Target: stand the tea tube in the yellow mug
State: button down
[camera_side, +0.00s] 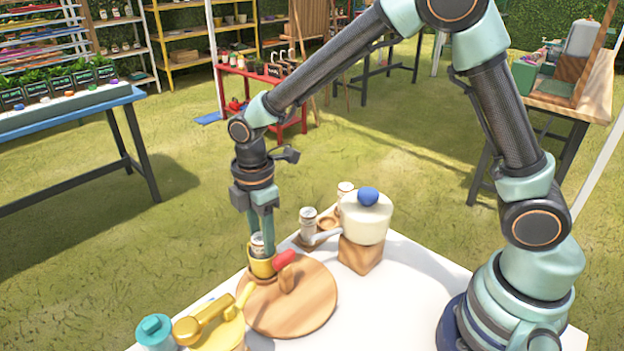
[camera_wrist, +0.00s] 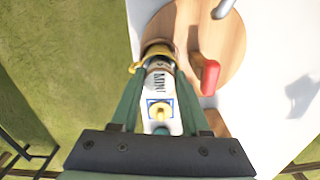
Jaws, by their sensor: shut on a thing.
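The tea tube (camera_side: 258,245) is a pale cylinder with a printed label, and it shows in the wrist view (camera_wrist: 158,84) between my fingers. My gripper (camera_side: 262,228) points down and is shut on the tube's upper part. The yellow mug (camera_side: 262,266) stands at the back left edge of the round wooden board (camera_side: 315,312). The tube's lower end is at the mug's mouth and looks to be inside it; the mug wall hides the end. In the wrist view the mug's rim (camera_wrist: 157,48) curves around the tube's far end.
A red-ended thing (camera_side: 285,259) stands on the board close right of the mug. A yellow pot (camera_side: 215,325) and a turquoise jar (camera_side: 155,332) are at the front left. A cream pot with a blue knob (camera_side: 366,216) sits on a wooden block behind. The white table's right side is clear.

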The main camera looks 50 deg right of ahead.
jog(key=shift+f, duration=0.35)
jog(key=shift+c, duration=1.9)
grip_release()
jog(key=shift+r, duration=0.1)
notch_tip(320, 180, up, 12)
jog(key=shift+s+d+r+m+t, duration=0.85)
jog(key=shift+s+d+m, duration=1)
jog(key=shift+d+m, duration=0.75)
jog(key=shift+s+d+r+m+t, duration=0.7)
jog(key=shift+s+d+m+t, duration=0.3)
jog(key=shift+s+d+m, duration=1.55)
jog(key=shift+s+d+r+m+t, duration=0.75)
jog(key=shift+s+d+m+t, duration=0.35)
jog(key=shift+d+m, duration=1.6)
jog(key=shift+s+a+m, duration=0.1)
jog(key=shift+a+m, duration=0.35)
jog(key=shift+a, duration=0.05)
